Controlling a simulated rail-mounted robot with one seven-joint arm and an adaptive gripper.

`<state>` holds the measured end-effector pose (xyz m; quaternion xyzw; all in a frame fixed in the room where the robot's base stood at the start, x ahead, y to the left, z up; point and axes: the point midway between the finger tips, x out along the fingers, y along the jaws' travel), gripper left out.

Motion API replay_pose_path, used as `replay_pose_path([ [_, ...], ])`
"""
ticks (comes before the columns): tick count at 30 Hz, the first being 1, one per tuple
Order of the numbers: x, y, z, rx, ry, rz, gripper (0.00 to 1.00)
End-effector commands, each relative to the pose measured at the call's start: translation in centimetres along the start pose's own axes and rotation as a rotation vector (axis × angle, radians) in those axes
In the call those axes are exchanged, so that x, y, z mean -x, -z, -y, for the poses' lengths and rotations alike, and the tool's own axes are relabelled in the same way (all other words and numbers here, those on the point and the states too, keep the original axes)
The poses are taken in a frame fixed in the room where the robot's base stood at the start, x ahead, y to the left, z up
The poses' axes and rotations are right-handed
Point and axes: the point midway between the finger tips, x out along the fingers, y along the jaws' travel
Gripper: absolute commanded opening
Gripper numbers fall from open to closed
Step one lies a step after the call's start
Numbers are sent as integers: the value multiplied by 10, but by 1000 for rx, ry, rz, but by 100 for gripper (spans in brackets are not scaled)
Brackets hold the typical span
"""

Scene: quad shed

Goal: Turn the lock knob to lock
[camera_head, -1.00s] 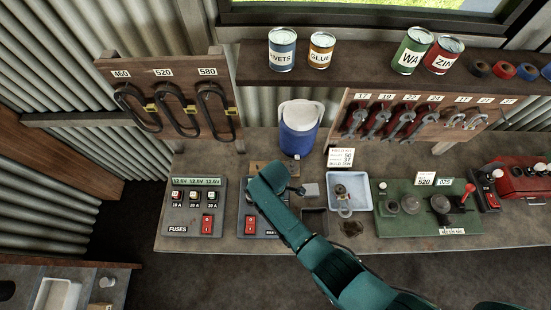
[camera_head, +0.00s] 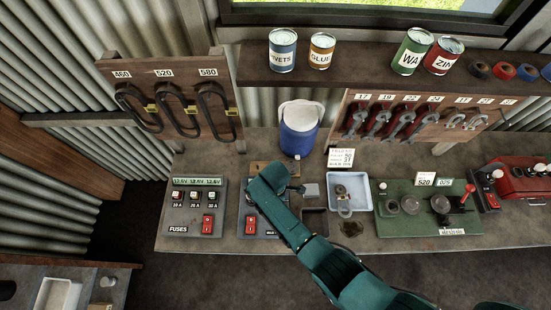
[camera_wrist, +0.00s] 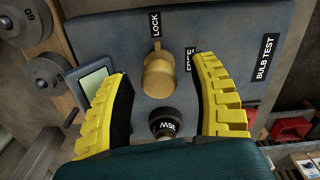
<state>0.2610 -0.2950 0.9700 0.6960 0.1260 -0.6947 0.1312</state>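The brass lock knob (camera_wrist: 158,75) sits on a dark grey panel (camera_wrist: 215,30) in the wrist view. Its narrow tip points up toward the LOCK label (camera_wrist: 155,24). The FREE label (camera_wrist: 190,60) is to its right, partly hidden by a finger. My gripper (camera_wrist: 162,72) is open, with its yellow fingers on either side of the knob and visible gaps between them and it. A black round part with white letters (camera_wrist: 166,123) lies below the knob, between the fingers. In the head view my arm covers much of the panel (camera_head: 243,222), and the knob is hidden.
A small screen (camera_wrist: 95,92) is left of the knob, behind the left finger. A BULB TEST label (camera_wrist: 265,57) is at right. The fuse panel (camera_head: 180,215) stands left of my arm; a white tray (camera_head: 362,202) and green board (camera_head: 400,222) are to the right.

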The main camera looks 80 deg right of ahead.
Motion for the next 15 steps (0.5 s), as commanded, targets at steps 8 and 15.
replay_pose_path([
  [8,7,0,-1,-1,-3,-1,60],
  [15,59,0,-1,0,-5,-2,60],
])
